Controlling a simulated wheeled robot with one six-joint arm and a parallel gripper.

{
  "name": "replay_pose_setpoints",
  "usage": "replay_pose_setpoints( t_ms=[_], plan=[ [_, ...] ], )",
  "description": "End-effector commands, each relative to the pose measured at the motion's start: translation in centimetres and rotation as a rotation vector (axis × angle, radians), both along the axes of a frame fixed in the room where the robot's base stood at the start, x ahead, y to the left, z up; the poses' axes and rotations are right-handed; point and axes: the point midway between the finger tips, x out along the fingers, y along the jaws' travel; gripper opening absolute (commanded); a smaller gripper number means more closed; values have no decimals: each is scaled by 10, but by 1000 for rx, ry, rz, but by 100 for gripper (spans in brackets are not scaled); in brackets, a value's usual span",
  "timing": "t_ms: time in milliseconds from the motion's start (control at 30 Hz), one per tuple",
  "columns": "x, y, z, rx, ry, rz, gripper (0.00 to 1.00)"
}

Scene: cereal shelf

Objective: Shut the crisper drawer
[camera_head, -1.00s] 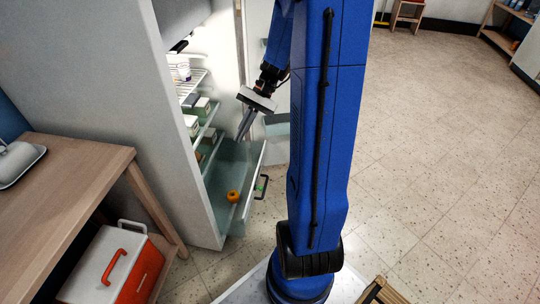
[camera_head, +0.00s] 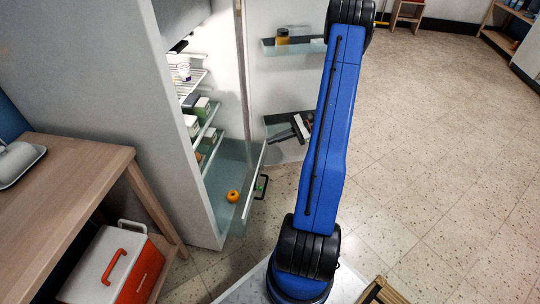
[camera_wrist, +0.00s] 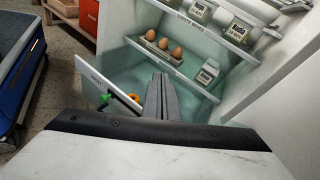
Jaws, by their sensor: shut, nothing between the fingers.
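The crisper drawer (camera_head: 253,182) at the bottom of the open fridge is pulled out, and its front panel stands away from the fridge. An orange round item (camera_head: 233,195) lies inside it. A dark handle (camera_head: 262,188) with a green thing on it is on the drawer front. In the wrist view the drawer's pale front (camera_wrist: 92,80) is left of the fingers. My gripper (camera_head: 277,136) is shut and empty, above and beyond the drawer, by the fridge door's lower bin. In the wrist view its closed fingers (camera_wrist: 161,82) cover part of the drawer's inside.
The fridge door (camera_head: 285,80) stands open, with a jar (camera_head: 282,36) in its upper bin. Fridge shelves (camera_head: 205,125) hold cartons; eggs (camera_wrist: 163,43) show in the wrist view. A wooden table (camera_head: 80,170) and an orange-white cooler (camera_head: 115,268) are at left.

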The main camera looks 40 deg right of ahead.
Motion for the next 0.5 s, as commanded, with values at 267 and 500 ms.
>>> replay_pose_setpoints(
  t_ms=[267,500],
  plan=[
    [-17,-58,-71,173,18,-215,0],
    [-39,-97,-128,300,18,-386,0]
  ],
)
